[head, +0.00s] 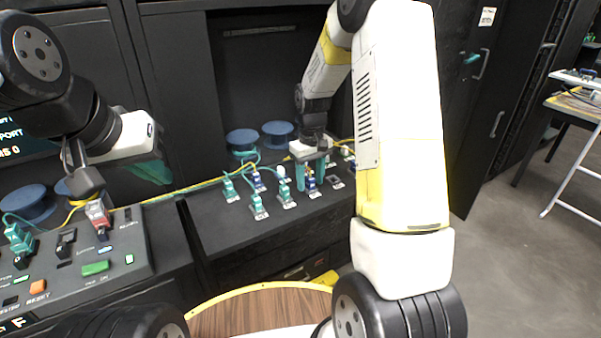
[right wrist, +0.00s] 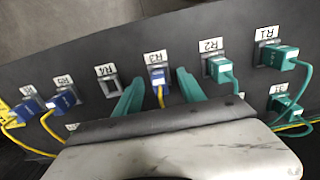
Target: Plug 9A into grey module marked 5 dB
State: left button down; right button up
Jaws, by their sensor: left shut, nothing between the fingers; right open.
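My right gripper (head: 310,174) is open over the row of sockets on the dark panel. In the right wrist view its two teal fingers (right wrist: 158,92) stand on either side of a blue plug (right wrist: 159,78) with a yellow cable, seated at the socket labelled R3. The fingers look apart from the plug. My left gripper (head: 152,171) is shut and empty, raised above the console at the left. I cannot read a 9A tag on any plug. I cannot make out a grey module marked 5 dB in either view.
An empty socket (right wrist: 110,87) labelled R4 is beside the left finger. Teal plugs sit at R2 (right wrist: 219,68) and R1 (right wrist: 278,58); blue plugs sit left of R4. Blue spools (head: 278,131) stand behind. A console with a green button (head: 95,268) is at left. Cables cross the panel.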

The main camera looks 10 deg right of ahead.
aim_at(310, 178)
dwell(0.9)
grip_shut()
dwell(1.1)
jog(key=shift+r, duration=3)
